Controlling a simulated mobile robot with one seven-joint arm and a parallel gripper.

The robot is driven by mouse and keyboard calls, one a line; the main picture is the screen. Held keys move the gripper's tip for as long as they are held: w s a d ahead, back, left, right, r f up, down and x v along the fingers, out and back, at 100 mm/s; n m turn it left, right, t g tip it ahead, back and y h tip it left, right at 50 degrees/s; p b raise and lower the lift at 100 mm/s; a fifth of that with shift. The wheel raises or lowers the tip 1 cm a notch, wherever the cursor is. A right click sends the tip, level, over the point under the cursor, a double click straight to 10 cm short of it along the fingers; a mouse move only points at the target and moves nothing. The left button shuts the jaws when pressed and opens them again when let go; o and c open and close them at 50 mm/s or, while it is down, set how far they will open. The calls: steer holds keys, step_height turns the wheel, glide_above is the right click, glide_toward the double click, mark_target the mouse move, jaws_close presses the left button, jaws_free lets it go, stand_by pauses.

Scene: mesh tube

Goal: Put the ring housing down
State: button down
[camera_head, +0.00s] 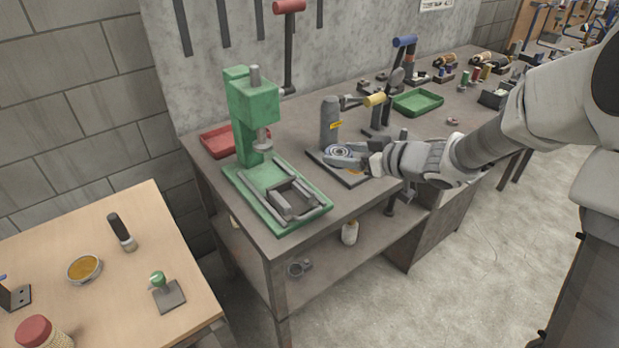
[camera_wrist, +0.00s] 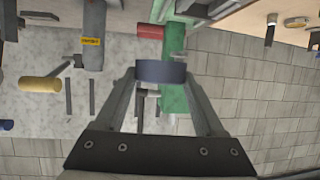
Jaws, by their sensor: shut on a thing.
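The ring housing is a short, dark blue-grey ring (camera_wrist: 161,71). It sits between the two fingertips of my gripper (camera_wrist: 161,80), which is shut on it. In the head view my gripper (camera_head: 350,157) reaches in from the right, and a round ringed shape (camera_head: 342,150) shows at its fingertips. This is over the dark base plate (camera_head: 352,180) of a small grey bench press (camera_head: 330,122) with a yellow-handled lever (camera_head: 374,100). I cannot tell whether the ring touches anything below it. My fingers hide part of the plate.
A green press (camera_head: 252,118) with a vise on its base stands left on the grey workbench (camera_head: 335,205). A red tray (camera_head: 222,141) lies behind it, and a green tray (camera_head: 418,101) farther right. A wooden table (camera_head: 130,265) with small tools stands at lower left.

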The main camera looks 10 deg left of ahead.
steer(key=a+f+b, duration=0.1)
steer(key=a+f, duration=0.1)
steer(key=a, duration=0.1)
steer(key=s+a+f+b, duration=0.1)
steer(key=a+f, duration=0.1)
steer(key=a, duration=0.2)
steer(key=a+f+b, duration=0.2)
steer(key=a, duration=0.2)
steer(key=shift+s+f, duration=0.2)
steer(key=shift+f, duration=0.15)
steer(key=shift+a+f+b, duration=0.1)
steer(key=shift+f+b, duration=0.2)
steer(key=shift+f, duration=1.55)
jaws_free()
